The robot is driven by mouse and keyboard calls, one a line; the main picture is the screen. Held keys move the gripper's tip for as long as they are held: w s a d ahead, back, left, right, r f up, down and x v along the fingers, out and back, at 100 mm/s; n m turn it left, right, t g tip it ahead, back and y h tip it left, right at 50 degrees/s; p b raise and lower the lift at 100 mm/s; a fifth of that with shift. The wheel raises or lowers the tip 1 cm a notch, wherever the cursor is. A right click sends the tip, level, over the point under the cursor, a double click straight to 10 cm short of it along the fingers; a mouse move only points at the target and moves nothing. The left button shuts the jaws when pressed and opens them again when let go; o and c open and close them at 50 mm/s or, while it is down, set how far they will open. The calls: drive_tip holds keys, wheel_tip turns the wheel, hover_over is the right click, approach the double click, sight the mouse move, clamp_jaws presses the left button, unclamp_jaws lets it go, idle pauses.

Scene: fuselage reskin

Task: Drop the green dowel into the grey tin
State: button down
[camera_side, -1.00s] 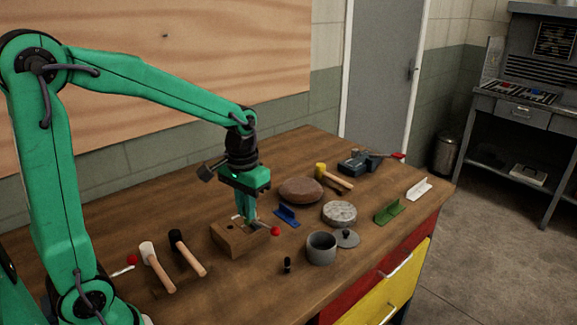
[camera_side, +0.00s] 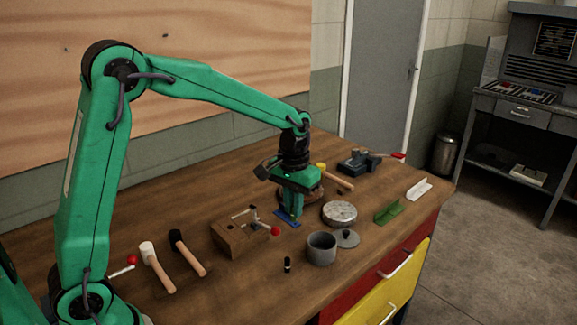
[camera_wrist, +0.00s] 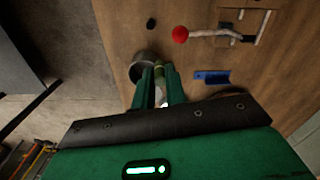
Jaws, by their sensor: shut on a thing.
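My gripper (camera_side: 293,216) is held above the bench, in front of the blue bracket in the side view. In the wrist view my gripper (camera_wrist: 161,75) is shut on the green dowel (camera_wrist: 159,70), a small olive-green piece between the fingertips. The dowel cannot be made out in the side view. The grey tin (camera_side: 321,254) stands open on the bench, to the right of and nearer than my gripper. In the wrist view the tin (camera_wrist: 136,71) shows just beyond the left finger, partly hidden by it.
The tin's lid (camera_side: 347,239) lies beside it. A round stone disc (camera_side: 339,211) is behind the tin. A wooden block with a red-knobbed clamp (camera_side: 240,240) is to the left. A small black cylinder (camera_side: 287,265) stands front left of the tin. A green bracket (camera_side: 388,210) lies right.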

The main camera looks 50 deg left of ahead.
drive_tip(key=w+d+f, duration=0.3)
drive_tip(key=w+d, duration=0.2)
drive_tip(key=w, duration=0.1)
drive_tip(key=shift+w+d, duration=0.3)
drive_tip(key=shift+f, duration=0.15)
drive_tip(key=shift+f, duration=2.85)
drive_tip(key=c, duration=1.4)
unclamp_jaws()
drive_tip(key=shift+o, duration=0.2)
drive_tip(key=shift+r, duration=0.1)
